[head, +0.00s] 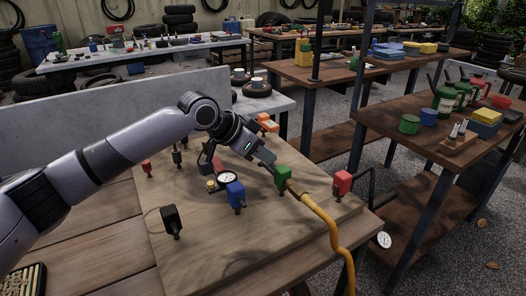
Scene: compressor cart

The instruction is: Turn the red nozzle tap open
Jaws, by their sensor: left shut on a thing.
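The red nozzle tap (342,183) stands at the right end of the wooden board, beside a bent black pipe (372,190). My left gripper (269,164) comes down from the upper left and is shut at the green tap (282,177), left of the red tap. Its fingertips meet the green tap's upper left side; the exact contact is too small to see. There is a clear gap between this gripper and the red tap. My right gripper is not in view.
A yellow hose (331,224) runs from near the green tap over the board's front edge. A blue tap (236,195), a black tap (170,219) and a round gauge (227,177) stand left. Another gauge (384,240) hangs right. A table (440,125) with cans stands at right.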

